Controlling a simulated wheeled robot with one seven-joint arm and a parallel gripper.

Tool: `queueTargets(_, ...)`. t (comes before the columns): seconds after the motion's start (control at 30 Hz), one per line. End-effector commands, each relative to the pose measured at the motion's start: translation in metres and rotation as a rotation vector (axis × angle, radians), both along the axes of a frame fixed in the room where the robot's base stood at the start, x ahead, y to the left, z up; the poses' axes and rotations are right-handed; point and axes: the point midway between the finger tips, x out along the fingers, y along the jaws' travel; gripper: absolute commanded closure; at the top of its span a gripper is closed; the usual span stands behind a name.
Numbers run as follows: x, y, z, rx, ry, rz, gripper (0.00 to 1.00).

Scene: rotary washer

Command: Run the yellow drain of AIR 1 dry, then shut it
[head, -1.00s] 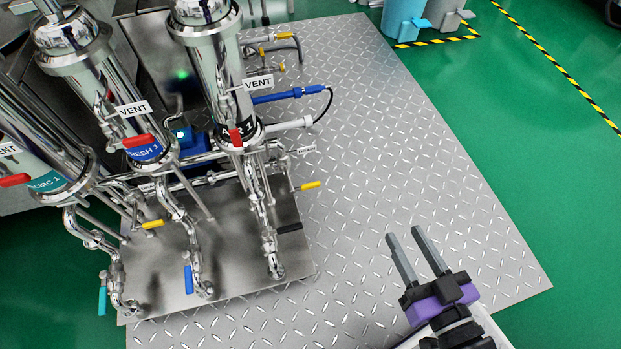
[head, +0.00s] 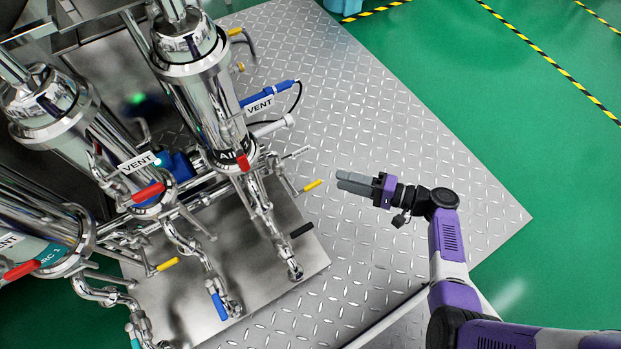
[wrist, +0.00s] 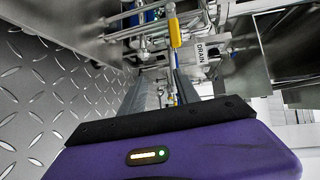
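The AIR 1 housing (head: 190,95) is a shiny steel cylinder with a partly hidden black label. A yellow drain handle (head: 313,185) sticks out to the right of the pipework below it. In the wrist view, a yellow handle (wrist: 175,32) hangs beside a DRAIN tag (wrist: 203,50), ahead of my fingers. My gripper (head: 342,181) is just right of the yellow handle in the head view, pointing left at it, apart from it. The fingers look parted and empty, with a gap between them in the wrist view (wrist: 168,88). No water flow can be made out.
A red handle (head: 243,162) and a black handle (head: 302,230) sit on the same column's piping. Another yellow handle (head: 167,264) and a blue handle (head: 219,306) are further left. The tread-plate floor (head: 400,130) around my gripper is clear.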

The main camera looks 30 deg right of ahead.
Motion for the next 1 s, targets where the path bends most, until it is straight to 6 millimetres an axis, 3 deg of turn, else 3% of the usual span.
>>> queueTargets(0.1, -0.018, 0.024, 0.015, 0.094, -0.077, 0.086, 0.62)
queueTargets(0.27, -0.025, 0.036, 0.026, 0.105, -0.125, 0.143, 0.62)
queueTargets(0.7, 0.016, 0.078, 0.024, 0.099, -0.126, 0.145, 0.62)
queueTargets(1.0, 0.028, 0.090, 0.025, 0.100, -0.125, 0.143, 0.62)
